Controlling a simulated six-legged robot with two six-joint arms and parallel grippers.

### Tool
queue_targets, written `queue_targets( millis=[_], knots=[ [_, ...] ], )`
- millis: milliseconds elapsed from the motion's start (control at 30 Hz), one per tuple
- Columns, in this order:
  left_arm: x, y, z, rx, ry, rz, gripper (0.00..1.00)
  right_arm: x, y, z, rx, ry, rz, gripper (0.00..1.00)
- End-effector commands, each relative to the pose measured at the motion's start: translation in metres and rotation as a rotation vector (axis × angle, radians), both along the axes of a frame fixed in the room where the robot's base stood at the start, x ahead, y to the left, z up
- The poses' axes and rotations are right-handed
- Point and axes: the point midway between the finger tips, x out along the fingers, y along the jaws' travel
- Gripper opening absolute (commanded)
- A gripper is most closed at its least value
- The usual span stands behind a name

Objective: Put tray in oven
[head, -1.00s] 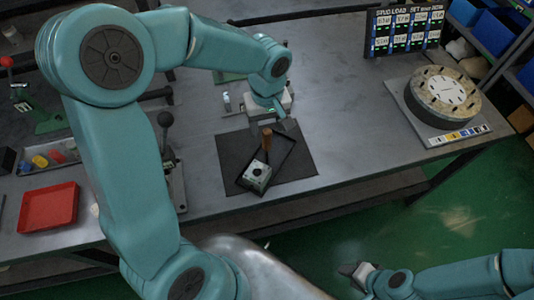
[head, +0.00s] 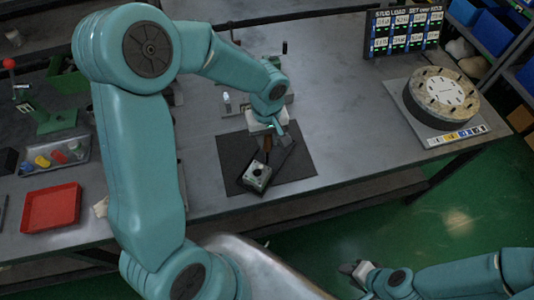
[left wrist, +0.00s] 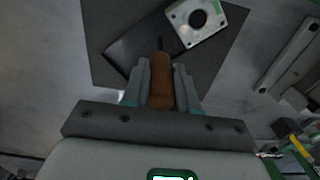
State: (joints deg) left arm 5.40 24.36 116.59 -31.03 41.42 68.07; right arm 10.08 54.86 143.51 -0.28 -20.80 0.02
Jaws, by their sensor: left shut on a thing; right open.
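My left gripper (head: 275,138) is over the dark mat (head: 300,172) on the bench. Its fingers are shut on a brown wooden handle (left wrist: 160,82) with a thin dark shaft; in the head view the gripper partly hides the handle (head: 266,143). A dark, flat, tray-like piece (left wrist: 130,45) lies under the handle, partly covered. A pale square valve block (head: 257,176) with a round dark hole lies at the mat's near side; it also shows in the left wrist view (left wrist: 195,17). My right gripper (head: 352,268) is open and empty, low at the right. I see no oven.
A red tray (head: 50,207) and a grey tray of coloured parts (head: 55,157) are at the left. A round dial-like plate (head: 440,97) and a stud-load board (head: 405,32) stand at the right. The bench between mat and plate is clear.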

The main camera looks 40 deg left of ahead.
Motion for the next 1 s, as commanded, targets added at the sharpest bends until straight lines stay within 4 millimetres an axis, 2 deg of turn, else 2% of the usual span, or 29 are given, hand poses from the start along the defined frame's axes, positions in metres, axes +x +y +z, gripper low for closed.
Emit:
queue_targets(
  millis=[267, 467, 567, 800, 1000],
  knots=[
    [0.001, 0.0, 0.006, 0.002, -0.003, 0.0, 0.0, 0.0, 0.0, 0.0, 0.0, 0.0, 0.0, 0.43],
    [0.001, 0.0, 0.03, 0.001, -0.008, 0.001, 0.0, 0.0, 0.0, -0.002, 0.0, 0.0, 0.0, 0.43],
    [0.002, 0.0, 0.054, 0.002, -0.011, 0.001, 0.0, 0.0, 0.0, -0.003, 0.0, 0.0, 0.0, 0.43],
    [0.002, 0.0, 0.125, -0.001, -0.01, 0.001, 0.0, 0.0, 0.0, -0.006, 0.0, 0.0, 0.0, 0.43],
    [0.001, 0.0, 0.171, -0.001, -0.007, 0.0, 0.0, 0.0, 0.0, -0.006, 0.0, 0.0, 0.0, 0.43]
  ],
)
